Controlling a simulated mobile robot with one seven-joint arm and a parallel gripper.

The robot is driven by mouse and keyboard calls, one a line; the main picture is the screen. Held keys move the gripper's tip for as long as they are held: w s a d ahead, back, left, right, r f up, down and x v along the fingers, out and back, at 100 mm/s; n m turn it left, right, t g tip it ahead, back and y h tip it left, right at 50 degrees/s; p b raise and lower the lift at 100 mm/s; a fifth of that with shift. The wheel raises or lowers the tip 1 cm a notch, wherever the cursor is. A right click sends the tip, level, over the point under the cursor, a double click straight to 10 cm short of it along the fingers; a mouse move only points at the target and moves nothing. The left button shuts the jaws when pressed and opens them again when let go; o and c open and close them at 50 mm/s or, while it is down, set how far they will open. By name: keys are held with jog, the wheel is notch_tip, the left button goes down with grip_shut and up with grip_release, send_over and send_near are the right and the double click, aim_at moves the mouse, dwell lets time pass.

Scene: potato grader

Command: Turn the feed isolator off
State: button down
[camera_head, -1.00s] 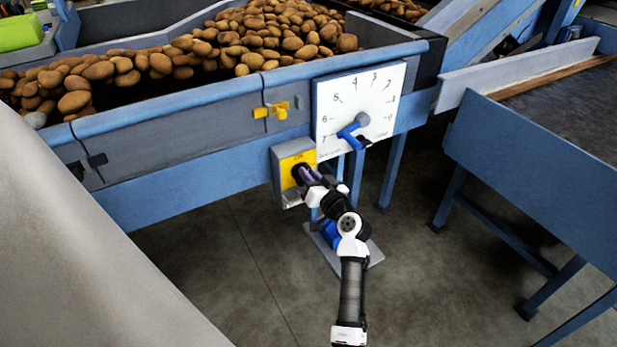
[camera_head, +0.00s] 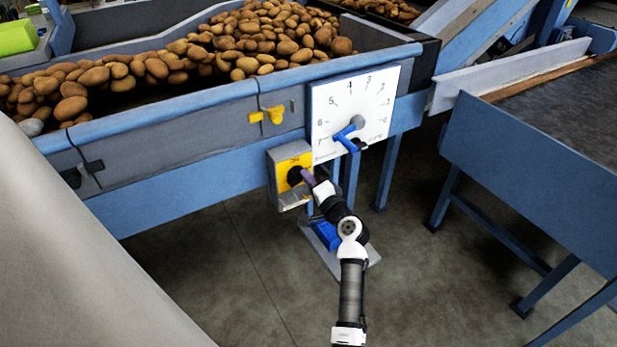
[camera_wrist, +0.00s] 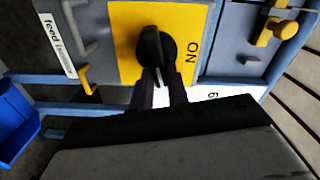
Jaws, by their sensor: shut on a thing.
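The feed isolator is a grey box with a yellow plate (camera_head: 294,160) and a black rotary knob, mounted below the dial on the blue frame. In the wrist view its yellow plate (camera_wrist: 125,40) carries the knob (camera_wrist: 152,48), with "ON" printed to the right and a "feed isolator" label (camera_wrist: 55,45) at the left. A pale mark on the knob points down in that view, toward my gripper. My gripper (camera_wrist: 159,90) has its dark fingers on either side of the knob's lower end, shut on it. In the head view my gripper (camera_head: 308,178) reaches the box from the lower right.
A white numbered dial (camera_head: 352,105) with a blue pointer (camera_head: 347,138) is just above and right. A yellow latch (camera_head: 274,115) is on the hopper side. Potatoes (camera_head: 150,70) fill the hopper. A blue table (camera_head: 520,160) stands right; open floor lies below.

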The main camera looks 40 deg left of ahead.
jog(key=shift+f+m+p, duration=0.25)
jog(key=shift+m+p, duration=0.2)
jog(key=shift+m, duration=1.05)
jog(key=c, duration=1.4)
grip_release()
jog(key=shift+o, duration=0.2)
jog(key=b+v, duration=0.2)
jog(key=v, duration=1.2)
jog(key=shift+b, duration=0.35)
